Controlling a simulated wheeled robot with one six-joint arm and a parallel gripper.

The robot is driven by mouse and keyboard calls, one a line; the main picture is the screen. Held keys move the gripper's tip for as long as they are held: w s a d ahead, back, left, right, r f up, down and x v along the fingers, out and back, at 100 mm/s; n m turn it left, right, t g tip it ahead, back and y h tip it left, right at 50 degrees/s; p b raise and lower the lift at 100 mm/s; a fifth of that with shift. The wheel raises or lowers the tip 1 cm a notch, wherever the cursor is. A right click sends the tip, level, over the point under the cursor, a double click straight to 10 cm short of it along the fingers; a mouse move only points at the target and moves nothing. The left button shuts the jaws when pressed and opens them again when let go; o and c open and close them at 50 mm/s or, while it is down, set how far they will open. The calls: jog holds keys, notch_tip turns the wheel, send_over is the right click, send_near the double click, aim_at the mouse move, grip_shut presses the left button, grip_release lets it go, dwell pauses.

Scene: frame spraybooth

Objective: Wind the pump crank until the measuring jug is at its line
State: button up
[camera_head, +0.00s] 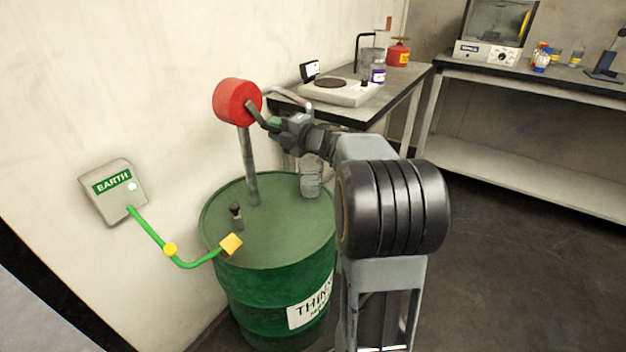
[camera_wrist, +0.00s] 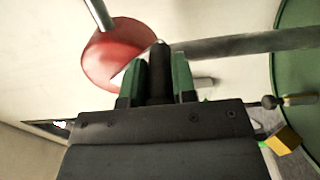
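The red pump (camera_head: 237,101) stands on a grey pipe (camera_head: 249,165) rising from the green drum (camera_head: 270,240). Its dark crank arm (camera_head: 258,115) slants down and right from the pump face to my gripper (camera_head: 277,127). In the wrist view my gripper (camera_wrist: 160,80) has its green fingers on both sides of the dark crank handle (camera_wrist: 159,72), closed against it. The red pump also shows behind it in the wrist view (camera_wrist: 108,62). The clear measuring jug (camera_head: 311,180) stands on the drum's right side, partly behind my arm. Its line and liquid level cannot be made out.
A green earth cable (camera_head: 150,232) runs from the wall box (camera_head: 113,192) to a yellow clamp (camera_head: 231,245) on the drum rim. A bench (camera_head: 400,95) with a hotplate (camera_head: 340,91) stands behind. The wall is close on the left; open floor lies right.

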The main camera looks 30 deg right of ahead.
jog(key=o, duration=0.3)
dwell(0.4)
jog(key=c, duration=0.6)
jog(key=shift+o, duration=0.2)
